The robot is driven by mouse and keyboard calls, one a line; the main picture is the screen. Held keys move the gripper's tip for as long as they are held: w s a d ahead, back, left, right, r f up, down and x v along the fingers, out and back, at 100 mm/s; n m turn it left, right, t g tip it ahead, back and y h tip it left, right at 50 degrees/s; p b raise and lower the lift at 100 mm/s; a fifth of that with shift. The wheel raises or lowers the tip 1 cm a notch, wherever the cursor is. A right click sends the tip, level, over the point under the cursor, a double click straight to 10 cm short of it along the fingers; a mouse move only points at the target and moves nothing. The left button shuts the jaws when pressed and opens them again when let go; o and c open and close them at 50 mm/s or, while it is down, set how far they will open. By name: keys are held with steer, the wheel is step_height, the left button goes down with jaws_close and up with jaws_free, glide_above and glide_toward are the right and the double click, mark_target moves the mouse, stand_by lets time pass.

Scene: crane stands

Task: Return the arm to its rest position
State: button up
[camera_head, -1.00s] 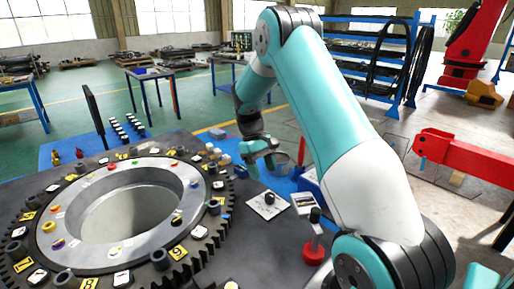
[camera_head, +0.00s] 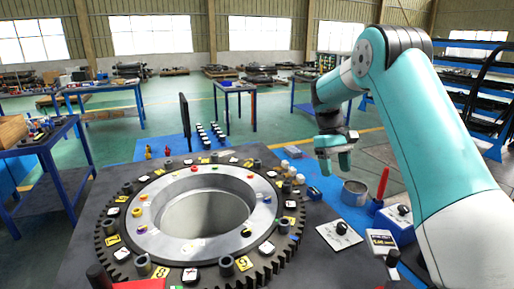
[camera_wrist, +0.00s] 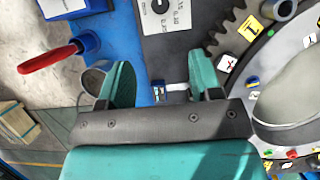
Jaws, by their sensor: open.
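My arm, teal and white, rises at the right of the head view and bends down at its elbow. My gripper (camera_head: 335,158) hangs above the right side of the dark table, to the right of the big gear ring (camera_head: 103,240). In the wrist view my gripper (camera_wrist: 163,92) shows two teal fingers spread apart with nothing held between them. Below the fingers lie the table edge and a small blue-and-white item (camera_wrist: 172,88), apart from them.
A grey metal cup (camera_head: 355,192) and a red-handled tool (camera_head: 383,183) stand near my gripper. White cards (camera_head: 338,236) and a labelled box (camera_head: 381,242) lie on the table's right. Several small knobs and number tags sit around the ring.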

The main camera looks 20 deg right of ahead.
steer(key=s+a+r+n+t, duration=0.1)
steer(key=s+a+r+n, duration=0.15)
steer(key=a, duration=0.45)
steer(key=s+a+r+n+t, duration=0.1)
steer(key=s+a+r+t, duration=0.15)
steer(key=a, duration=0.45)
steer(key=s+a+r+n, duration=0.1)
steer(key=s+a+r, duration=0.25)
steer(key=a, duration=0.35)
steer(key=s+a+n+y, duration=0.3)
steer(key=s+a, duration=0.9)
steer(key=s, duration=0.5)
steer(key=shift+s+a+t+y, duration=0.2)
steer(key=shift+s+t+y, duration=0.15)
steer(key=shift+t+y, duration=0.15)
steer(key=shift+f, duration=0.1)
steer(key=shift+c, duration=0.4)
